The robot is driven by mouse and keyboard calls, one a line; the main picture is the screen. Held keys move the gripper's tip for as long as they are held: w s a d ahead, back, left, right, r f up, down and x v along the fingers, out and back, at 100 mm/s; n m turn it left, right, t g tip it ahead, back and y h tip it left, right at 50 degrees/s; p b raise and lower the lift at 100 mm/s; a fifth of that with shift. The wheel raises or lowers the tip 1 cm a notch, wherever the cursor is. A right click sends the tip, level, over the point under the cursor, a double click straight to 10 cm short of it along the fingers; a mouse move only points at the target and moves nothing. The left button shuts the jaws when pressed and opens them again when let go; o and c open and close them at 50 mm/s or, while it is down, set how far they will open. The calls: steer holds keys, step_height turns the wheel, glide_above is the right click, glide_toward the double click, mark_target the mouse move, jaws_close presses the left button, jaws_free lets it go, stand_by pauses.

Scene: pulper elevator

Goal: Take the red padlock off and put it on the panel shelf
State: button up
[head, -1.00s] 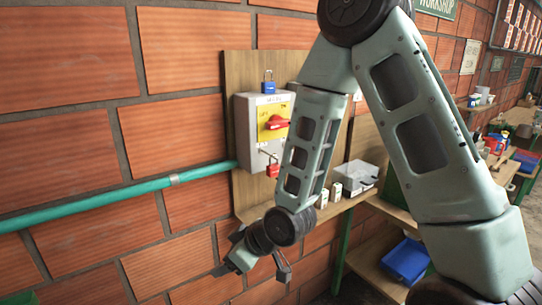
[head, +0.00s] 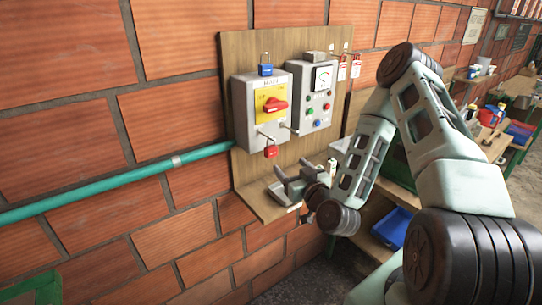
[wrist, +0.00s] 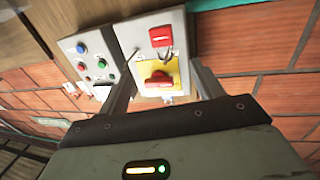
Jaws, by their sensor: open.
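The red padlock (head: 271,152) hangs at the lower front of the grey switch box (head: 242,110), below its red rotary handle on a yellow plate. My gripper (head: 291,173) is open and empty, just below and right of the padlock in the head view. In the wrist view, which is upside down, the padlock (wrist: 161,37) shows beyond and between the spread fingers (wrist: 162,66), with the handle (wrist: 158,83) nearer the palm. The fingers do not touch the padlock. The wooden panel shelf (head: 258,206) juts out below the box; my gripper partly hides it.
A grey box with a meter and buttons (head: 298,88) is to the right, with red tags (head: 356,68) beyond. A teal pipe (head: 110,187) runs along the brick wall. The shelf's left end is clear.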

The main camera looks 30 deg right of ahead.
mark_target(274, 148)
steer(key=w+b, duration=0.2)
steer(key=b, duration=0.2)
steer(key=w+d+b, duration=0.1)
steer(key=w+b, duration=0.1)
steer(key=b, duration=0.2)
steer(key=shift+w+d+f+b, duration=0.1)
steer(key=shift+w+d+b, duration=0.05)
steer(key=shift+w+b, duration=0.2)
steer(key=b, duration=0.5)
steer(key=shift+w+a, duration=0.2)
steer(key=shift+w, duration=0.05)
steer(key=w, duration=0.1)
steer(key=w+p, duration=0.1)
steer(key=w, duration=0.3)
steer(key=shift+d+r+p, duration=0.2)
steer(key=shift+d+p, duration=0.15)
steer(key=w+p, duration=0.2)
steer(key=w, duration=0.1)
steer(key=w+p, duration=0.1)
steer(key=w, duration=0.1)
steer(key=shift+d+r, duration=0.15)
steer(key=shift+r, duration=0.25)
steer(key=c, duration=1.1)
